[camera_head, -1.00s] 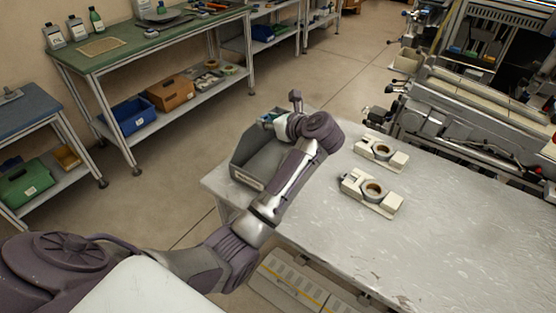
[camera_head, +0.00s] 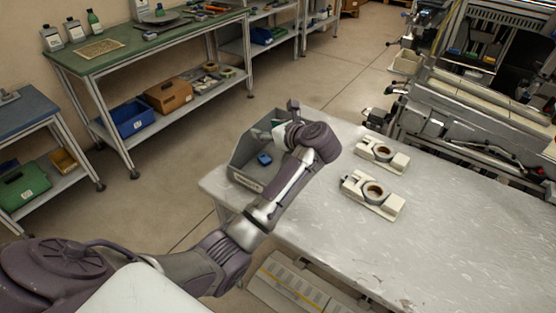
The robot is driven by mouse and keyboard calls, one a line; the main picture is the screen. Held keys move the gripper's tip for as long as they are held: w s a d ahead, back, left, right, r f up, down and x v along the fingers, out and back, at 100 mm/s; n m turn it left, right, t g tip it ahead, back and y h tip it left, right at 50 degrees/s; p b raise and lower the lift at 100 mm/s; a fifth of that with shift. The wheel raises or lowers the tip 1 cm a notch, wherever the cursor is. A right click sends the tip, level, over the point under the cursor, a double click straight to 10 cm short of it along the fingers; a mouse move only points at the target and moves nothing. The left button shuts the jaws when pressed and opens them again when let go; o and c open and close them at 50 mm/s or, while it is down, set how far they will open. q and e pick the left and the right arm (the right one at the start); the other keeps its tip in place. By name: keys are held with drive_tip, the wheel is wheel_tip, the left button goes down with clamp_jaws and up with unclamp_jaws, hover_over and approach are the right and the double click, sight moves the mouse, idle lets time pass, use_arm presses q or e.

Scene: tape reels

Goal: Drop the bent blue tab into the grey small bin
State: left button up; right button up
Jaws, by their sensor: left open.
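The grey small bin (camera_head: 246,156) stands at the far left corner of the metal table. The bent blue tab (camera_head: 265,159) is inside the bin, apart from my gripper; its exact shape is too small to tell. My left gripper (camera_head: 276,130) is above the bin's far right part, open and holding nothing that I can see. My wrist and forearm hide the right side of the bin and part of the fingers. My right gripper is not in view.
Two pale holders with tape reels (camera_head: 374,190) (camera_head: 382,150) sit on the metal table (camera_head: 440,240), right of the bin. The table's front right is clear. A machine (camera_head: 450,130) stands beyond its far edge. A green workbench (camera_head: 140,45) is at the back left.

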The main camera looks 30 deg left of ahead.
use_arm(q)
drive_tip(key=v, duration=1.2)
